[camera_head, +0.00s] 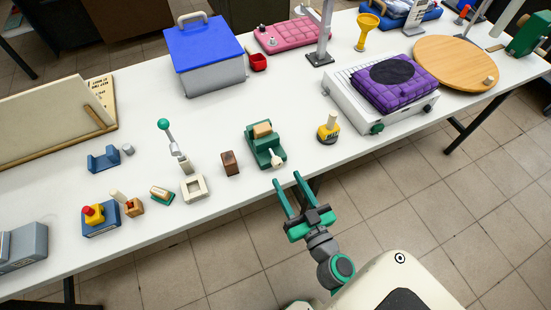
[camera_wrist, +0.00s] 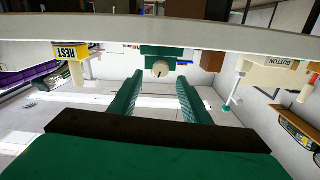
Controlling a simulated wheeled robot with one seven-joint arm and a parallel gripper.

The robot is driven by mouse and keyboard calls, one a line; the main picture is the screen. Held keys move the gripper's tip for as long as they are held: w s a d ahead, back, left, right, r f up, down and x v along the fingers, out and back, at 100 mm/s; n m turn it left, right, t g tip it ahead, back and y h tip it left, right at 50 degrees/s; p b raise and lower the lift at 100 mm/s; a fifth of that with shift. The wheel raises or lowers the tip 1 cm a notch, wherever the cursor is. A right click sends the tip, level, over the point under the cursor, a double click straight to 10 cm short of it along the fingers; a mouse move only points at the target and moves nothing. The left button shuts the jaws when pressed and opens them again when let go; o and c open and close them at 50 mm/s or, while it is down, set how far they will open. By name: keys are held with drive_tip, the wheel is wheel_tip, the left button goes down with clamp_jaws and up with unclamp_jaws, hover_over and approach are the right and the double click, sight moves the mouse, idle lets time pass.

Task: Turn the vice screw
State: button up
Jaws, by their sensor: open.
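The vice (camera_head: 258,138) is a small green tool on the white table near its front edge, with a tan block (camera_head: 262,130) at its top. Its screw (camera_head: 277,159) sticks out at the front, with a pale end and a small bar. In the wrist view, which looks upside down, the vice (camera_wrist: 162,51) and the round pale screw end (camera_wrist: 161,69) lie straight ahead. My gripper (camera_head: 287,179) is open and empty, just off the table's front edge and short of the screw. In the wrist view, its green fingers (camera_wrist: 160,78) stand apart, one either side of the screw's line.
A brown block (camera_head: 229,163) and a white lever stand (camera_head: 193,187) are left of the vice. A yellow-based peg (camera_head: 328,131) is to the right. A blue-lidded box (camera_head: 206,60) and a grill with a purple bag (camera_head: 396,85) stand farther off. The table's front edge lies beside my fingertips.

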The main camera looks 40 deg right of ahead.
sight(279, 166)
drive_tip(key=shift+x, duration=4.6)
drive_tip(key=shift+a, duration=0.15)
drive_tip(key=c, duration=1)
